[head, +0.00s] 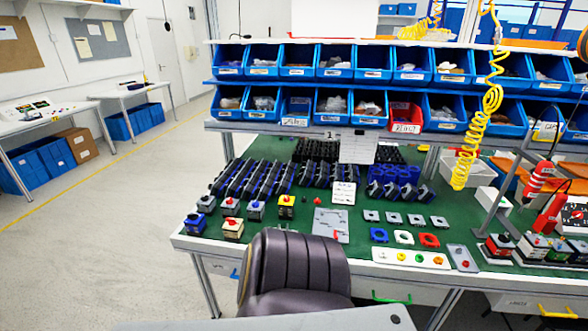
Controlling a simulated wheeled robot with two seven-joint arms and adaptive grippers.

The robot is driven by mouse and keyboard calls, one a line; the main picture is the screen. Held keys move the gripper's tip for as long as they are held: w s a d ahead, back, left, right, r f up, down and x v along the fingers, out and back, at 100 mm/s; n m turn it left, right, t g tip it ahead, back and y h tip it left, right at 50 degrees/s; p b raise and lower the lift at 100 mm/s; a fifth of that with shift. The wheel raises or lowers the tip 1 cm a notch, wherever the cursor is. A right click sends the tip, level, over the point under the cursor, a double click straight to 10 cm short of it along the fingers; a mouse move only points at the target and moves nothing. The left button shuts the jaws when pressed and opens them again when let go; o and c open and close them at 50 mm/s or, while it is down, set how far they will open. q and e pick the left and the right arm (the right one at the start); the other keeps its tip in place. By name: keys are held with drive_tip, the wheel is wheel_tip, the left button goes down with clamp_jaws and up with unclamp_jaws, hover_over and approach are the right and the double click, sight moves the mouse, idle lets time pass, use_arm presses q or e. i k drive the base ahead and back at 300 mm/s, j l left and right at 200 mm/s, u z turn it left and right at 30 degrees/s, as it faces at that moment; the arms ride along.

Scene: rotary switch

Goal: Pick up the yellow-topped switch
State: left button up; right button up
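The yellow-topped switch (286,202) stands upright on the green table mat in the head view. It has a yellow top, a small red knob and a dark lower body. It sits in a loose group of small switch boxes, with a blue-grey one (257,211) close on its left. A cream box with a red knob (233,229) stands further left and nearer the front edge. Neither of my grippers shows in this view.
A dark padded chair (297,270) stands against the table's front edge, just below the switch. A flat grey plate (331,224) lies to its right. Rows of dark modules (250,178) stand behind it. Blue bins (333,104) fill the rack at the back.

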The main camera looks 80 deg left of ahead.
sight(285, 211)
drive_tip(key=u, duration=2.9)
drive_tip(key=j+z, duration=0.2)
drive_tip(key=l, duration=0.1)
